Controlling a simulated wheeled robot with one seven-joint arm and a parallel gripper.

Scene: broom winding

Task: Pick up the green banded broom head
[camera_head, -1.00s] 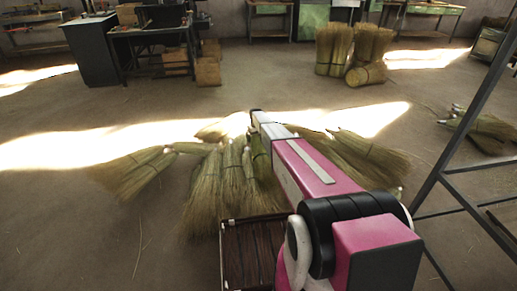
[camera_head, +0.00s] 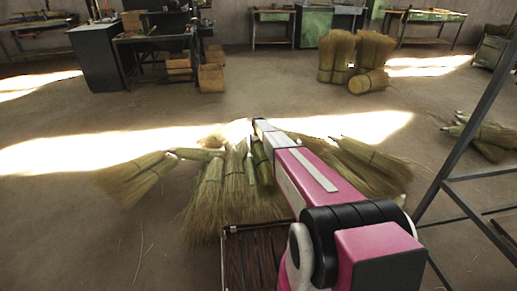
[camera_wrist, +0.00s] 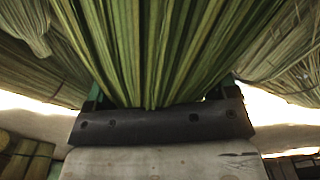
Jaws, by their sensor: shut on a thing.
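A green broom head (camera_wrist: 155,50) fills the upper middle of the wrist view, its long green stalks close to the camera. My gripper (camera_wrist: 160,98) is shut on it, with a dark finger part at each side of the stalks. Its band cannot be made out in the wrist view. In the head view the green broom head (camera_head: 262,162) shows as a narrow strip beside my arm, among paler broom heads. The gripper is hidden there behind my arm. I cannot tell whether the broom head is clear of the pile.
Straw broom heads (camera_head: 208,195) lie close on the left, with more (camera_head: 365,160) on the right. A dark slatted rack (camera_head: 250,258) stands in front. A metal frame (camera_head: 450,180) rises at right. Upright bundles (camera_head: 336,58) stand farther back. Open floor lies between.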

